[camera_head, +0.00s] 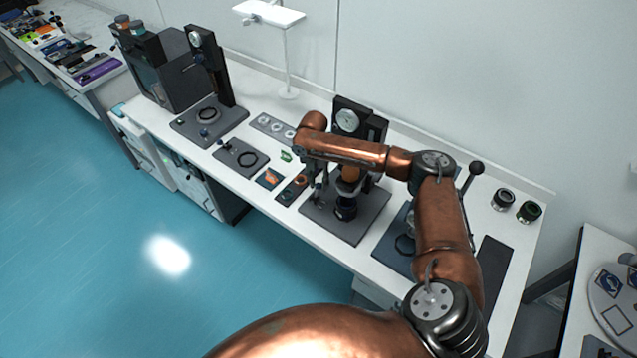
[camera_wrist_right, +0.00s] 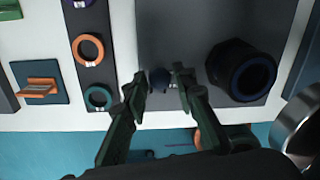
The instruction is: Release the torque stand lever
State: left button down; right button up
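A black stand with a round dial (camera_head: 347,121) rises behind my right arm; its grey base plate (camera_head: 349,228) also shows in the wrist view (camera_wrist_right: 205,22). My right gripper (camera_wrist_right: 160,80) points down over this plate, with its fingers apart. A dark ball knob (camera_wrist_right: 158,79) lies between the fingertips, with a narrow gap visible beside it. The rod under the knob is hidden, so I cannot tell how the lever is angled. A black cylinder with a blue inner ring (camera_wrist_right: 250,77) stands on the plate to the right of the gripper. My left gripper is not in view.
A dark strip with coloured rings (camera_wrist_right: 88,48) lies left of the plate, beside a pad with an orange block (camera_wrist_right: 40,88). Another dial stand (camera_head: 207,62) is further left. A ball-topped lever (camera_head: 476,169) rises right of my arm. The table's front edge is close to the gripper.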

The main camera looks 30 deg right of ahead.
aim_at(317, 192)
grip_shut()
jog(key=a+h+p, duration=0.1)
jog(key=p, duration=0.1)
jog(key=s+a+t+h+p, duration=0.1)
jog(key=h+p, duration=0.1)
jog(key=p, duration=0.1)
jog(key=a+r+t+h+p, duration=0.1)
jog(key=h+p, duration=0.1)
jog(key=p, duration=0.1)
jog(key=shift+s+a, duration=0.2)
jog(key=shift+s+a+f+t+h+p, duration=0.15)
jog(key=shift+a+h+p, duration=0.1)
jog(key=shift+h+p, duration=0.15)
jog(key=shift+s+a+f+t+h+p, duration=0.15)
jog(key=shift+a+h+p, duration=0.1)
jog(key=shift+h+p, duration=0.15)
jog(key=shift+a+f+t+h+p, duration=0.15)
jog(key=shift+a+t+h+p, duration=0.2)
jog(key=shift+h, duration=0.45)
jog(key=shift+s+a+f+m+t+h, duration=0.25)
jog(key=shift+a+h, duration=0.2)
jog(key=shift+h, duration=0.3)
jog(key=shift+s+a+f+m+t+h, duration=0.15)
jog(key=shift+a+f+t+h, duration=0.2)
jog(key=shift+h, duration=0.4)
jog(key=shift+o, duration=2.1)
grip_release()
